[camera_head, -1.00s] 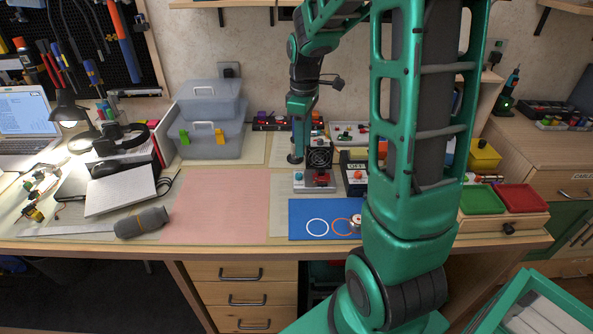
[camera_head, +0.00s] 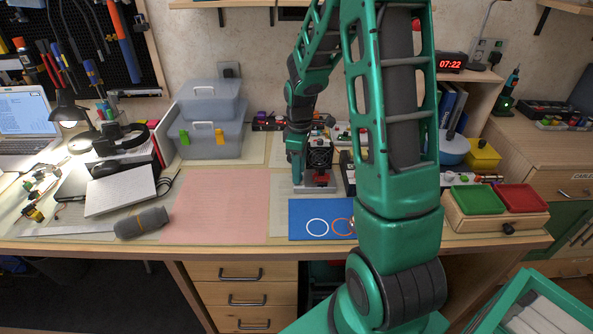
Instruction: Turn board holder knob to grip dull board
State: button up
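A small grey holder (camera_head: 328,188) with a dark red board (camera_head: 319,178) on it stands behind the blue mat, in front of a black fan unit (camera_head: 319,158). My gripper (camera_head: 298,183) points down at the left end of the holder. It covers the spot where a light blue knob showed earlier, so the knob is hidden. I cannot tell whether the fingers touch the knob, or whether they are open or shut. The blue mat (camera_head: 299,229) bears a white ring and an orange ring.
My arm crosses the right middle of the view and hides part of the bench. A pink mat (camera_head: 215,205) lies clear on the left. A grey toolbox (camera_head: 208,145) stands behind it. Green (camera_head: 477,200) and red (camera_head: 522,198) trays are on the right.

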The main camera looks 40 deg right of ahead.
jog(key=shift+f, duration=0.1)
grip_shut()
